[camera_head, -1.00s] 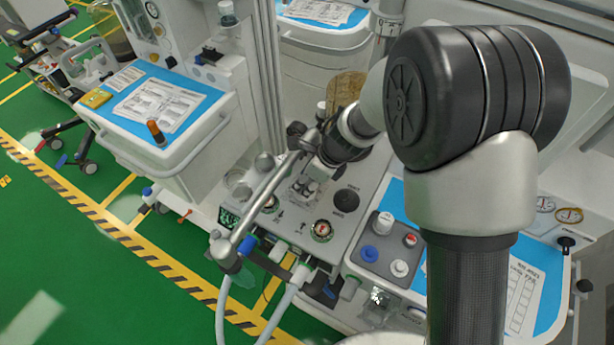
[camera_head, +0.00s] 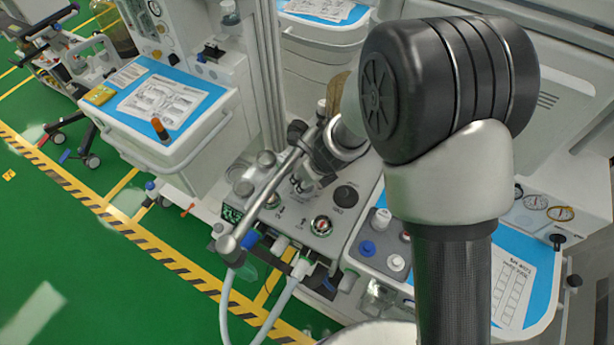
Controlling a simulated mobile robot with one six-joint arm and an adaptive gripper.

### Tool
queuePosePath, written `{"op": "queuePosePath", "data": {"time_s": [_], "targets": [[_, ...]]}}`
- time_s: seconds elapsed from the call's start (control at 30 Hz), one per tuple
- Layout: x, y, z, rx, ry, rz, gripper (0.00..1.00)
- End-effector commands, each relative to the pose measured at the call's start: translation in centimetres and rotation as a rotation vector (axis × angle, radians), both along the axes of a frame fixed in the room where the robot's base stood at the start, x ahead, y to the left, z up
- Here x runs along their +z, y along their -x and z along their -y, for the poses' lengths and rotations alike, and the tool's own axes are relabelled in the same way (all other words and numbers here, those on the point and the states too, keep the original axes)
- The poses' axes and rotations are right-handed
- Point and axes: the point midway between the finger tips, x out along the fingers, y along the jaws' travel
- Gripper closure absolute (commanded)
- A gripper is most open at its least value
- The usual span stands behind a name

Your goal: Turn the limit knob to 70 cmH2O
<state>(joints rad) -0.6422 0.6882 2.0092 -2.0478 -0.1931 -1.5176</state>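The grey breathing-system panel (camera_head: 300,238) is in the middle of the head view. It bears a black round knob (camera_head: 345,196), a round red-and-white part in a metal ring (camera_head: 321,226) and silver knobs at its left (camera_head: 244,188). Which of these is the limit knob I cannot tell, and no 70 mark is readable. My gripper (camera_head: 304,186) is low over the panel, left of the black knob and behind the silver tube. It is small and partly hidden, so its fingers and any contact are unclear.
A silver tube (camera_head: 270,192) crosses the panel close to my gripper, with pale hoses (camera_head: 280,308) below. A block with blue and white knobs (camera_head: 378,240) stands at the right. A cart with a blue top (camera_head: 207,98) is at the left.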

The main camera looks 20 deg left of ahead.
Motion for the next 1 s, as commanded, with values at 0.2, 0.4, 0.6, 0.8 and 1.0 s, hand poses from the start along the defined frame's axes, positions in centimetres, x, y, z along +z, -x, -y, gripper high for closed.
{"op": "queuePosePath", "data": {"time_s": [0.2, 0.4, 0.6, 0.8, 1.0], "targets": [[0.0, 0.0, -0.1, 0.001, -0.001, 0.001, 0.87], [0.0, 0.0, 0.0, 0.001, -0.001, 0.001, 0.5], [0.0, 0.0, 0.0, 0.001, -0.001, 0.001, 0.42], [0.0, 0.0, 0.0, 0.001, -0.001, 0.001, 0.42], [1.4, 0.1, 0.4, 0.001, -0.003, 0.003, 0.42]]}}
